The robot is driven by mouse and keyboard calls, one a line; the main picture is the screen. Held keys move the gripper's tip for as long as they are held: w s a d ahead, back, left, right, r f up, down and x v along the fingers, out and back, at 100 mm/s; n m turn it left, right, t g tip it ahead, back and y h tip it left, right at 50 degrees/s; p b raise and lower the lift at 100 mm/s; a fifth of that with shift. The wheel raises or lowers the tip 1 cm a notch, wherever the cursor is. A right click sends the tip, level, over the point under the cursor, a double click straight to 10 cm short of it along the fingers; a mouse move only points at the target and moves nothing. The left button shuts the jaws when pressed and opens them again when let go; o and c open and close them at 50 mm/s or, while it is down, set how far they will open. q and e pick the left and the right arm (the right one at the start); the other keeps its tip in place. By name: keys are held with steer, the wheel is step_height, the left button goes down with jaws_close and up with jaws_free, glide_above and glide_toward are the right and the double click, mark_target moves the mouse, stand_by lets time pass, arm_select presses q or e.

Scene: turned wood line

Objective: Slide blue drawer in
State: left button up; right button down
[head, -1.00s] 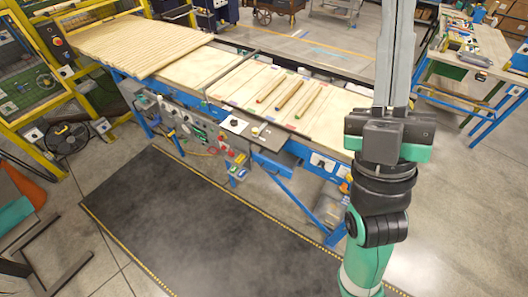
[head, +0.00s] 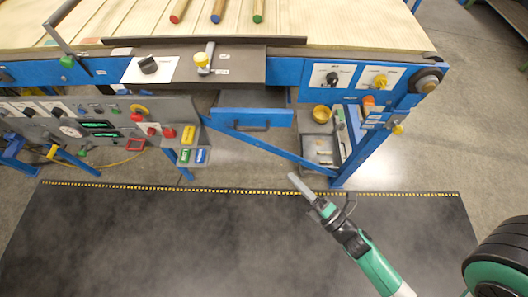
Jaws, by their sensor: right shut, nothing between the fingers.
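The blue drawer (head: 275,118) hangs under the front edge of the workbench, with a dark handle (head: 250,127) on its front. It stands out from the bench, and part of its inside shows above the front panel. My right gripper (head: 295,182) is shut and empty. In the picture it is below and to the right of the drawer, apart from the handle, over the dark floor mat's far edge. My left gripper is not in view.
A control panel (head: 60,120) with knobs and buttons is left of the drawer. Coloured dowels (head: 217,12) lie on the bench top. The dark mat (head: 150,240) is clear.

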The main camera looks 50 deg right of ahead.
steer(key=d+x, duration=0.1)
steer(key=x, duration=0.3)
steer(key=p+x, duration=0.1)
steer(key=x, duration=0.3)
steer(key=d+p+x, duration=0.1)
steer(key=x, duration=0.4)
steer(key=shift+s+d+r, duration=0.2)
steer(key=shift+d+r, duration=0.05)
steer(key=shift+d, duration=0.1)
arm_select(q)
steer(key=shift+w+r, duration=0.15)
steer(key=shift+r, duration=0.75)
arm_select(e)
steer(key=shift+w+d+f, duration=0.15)
steer(key=shift+w+d, duration=0.05)
steer(key=shift+d, duration=0.05)
